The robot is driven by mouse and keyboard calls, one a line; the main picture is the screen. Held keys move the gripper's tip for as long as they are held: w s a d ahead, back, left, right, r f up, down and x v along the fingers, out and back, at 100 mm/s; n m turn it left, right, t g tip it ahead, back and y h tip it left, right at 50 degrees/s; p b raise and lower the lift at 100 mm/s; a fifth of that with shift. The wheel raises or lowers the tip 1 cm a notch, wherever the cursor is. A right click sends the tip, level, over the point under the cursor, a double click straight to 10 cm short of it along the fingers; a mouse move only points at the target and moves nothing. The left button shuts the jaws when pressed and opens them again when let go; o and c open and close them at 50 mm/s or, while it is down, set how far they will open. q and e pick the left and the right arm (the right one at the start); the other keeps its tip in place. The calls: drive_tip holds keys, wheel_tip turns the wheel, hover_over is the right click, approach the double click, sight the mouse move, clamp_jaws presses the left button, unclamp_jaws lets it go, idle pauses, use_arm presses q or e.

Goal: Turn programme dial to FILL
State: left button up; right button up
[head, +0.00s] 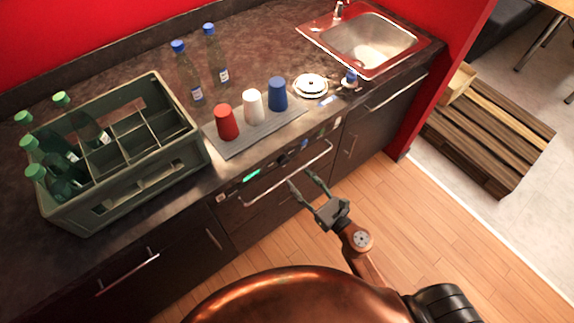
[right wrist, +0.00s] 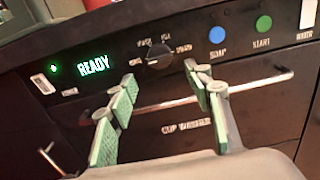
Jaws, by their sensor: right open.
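The programme dial (right wrist: 159,56) is a dark round knob on the black front panel, with small white labels around it that are too blurred to read surely. I cannot tell which label it points to. It also shows small in the head view (head: 284,160). The display (right wrist: 94,66) left of the dial reads READY in green. My right gripper (right wrist: 160,78) is open and empty, its green-padded fingers spread below and either side of the dial, apart from it. In the head view, the right gripper (head: 301,179) is in front of the panel. My left gripper is out of view.
A blue SOAP button (right wrist: 217,35) and a green START button (right wrist: 264,24) sit right of the dial. A bar handle (right wrist: 245,84) crosses the front below.

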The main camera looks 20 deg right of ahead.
sight(284, 161)
drive_tip(key=p+x, duration=0.1)
drive_tip(key=x, duration=0.6)
drive_tip(key=shift+w, duration=0.25)
drive_tip(key=shift+c, duration=0.2)
drive_tip(key=shift+a, duration=0.1)
drive_tip(key=c, duration=1.1)
